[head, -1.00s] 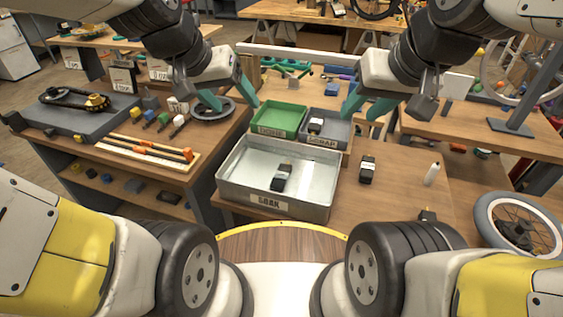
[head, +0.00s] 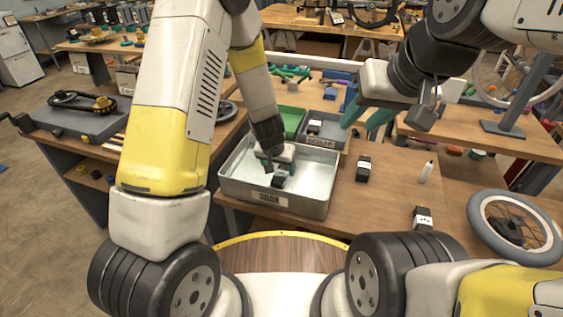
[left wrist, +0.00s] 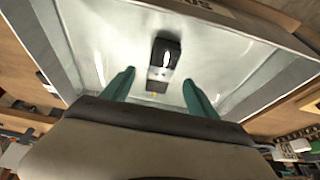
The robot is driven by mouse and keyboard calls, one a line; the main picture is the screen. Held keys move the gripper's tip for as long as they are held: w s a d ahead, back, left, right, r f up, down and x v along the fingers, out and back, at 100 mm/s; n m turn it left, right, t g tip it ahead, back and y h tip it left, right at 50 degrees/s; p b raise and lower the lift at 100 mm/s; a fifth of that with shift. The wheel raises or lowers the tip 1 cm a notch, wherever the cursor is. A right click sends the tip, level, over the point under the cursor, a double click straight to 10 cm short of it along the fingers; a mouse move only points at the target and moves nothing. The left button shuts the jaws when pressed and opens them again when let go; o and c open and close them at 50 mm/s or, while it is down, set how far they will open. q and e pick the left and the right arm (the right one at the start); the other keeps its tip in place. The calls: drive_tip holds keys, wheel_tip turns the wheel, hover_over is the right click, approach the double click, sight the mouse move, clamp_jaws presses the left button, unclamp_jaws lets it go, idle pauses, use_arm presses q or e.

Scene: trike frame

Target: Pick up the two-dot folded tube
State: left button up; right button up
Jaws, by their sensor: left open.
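A small black block with a white marking lies in the grey metal bin (head: 325,205). It shows in the head view (head: 279,181) and in the left wrist view (left wrist: 163,62). Similar black-and-white pieces stand on the table (head: 363,168), at its front (head: 423,218), and in the small grey tray (head: 314,127).
A green tray (head: 293,120) and the small grey tray stand behind the bin. Table between the bin and bottle is mostly clear.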

sight(281, 175)
use_arm(q)
drive_tip(key=x, duration=0.7)
drive_tip(key=shift+w+f, duration=0.15)
drive_tip(key=shift+w, duration=0.15)
drive_tip(key=shift+f, duration=0.1)
drive_tip(key=shift+c, duration=0.5)
clamp_jaws()
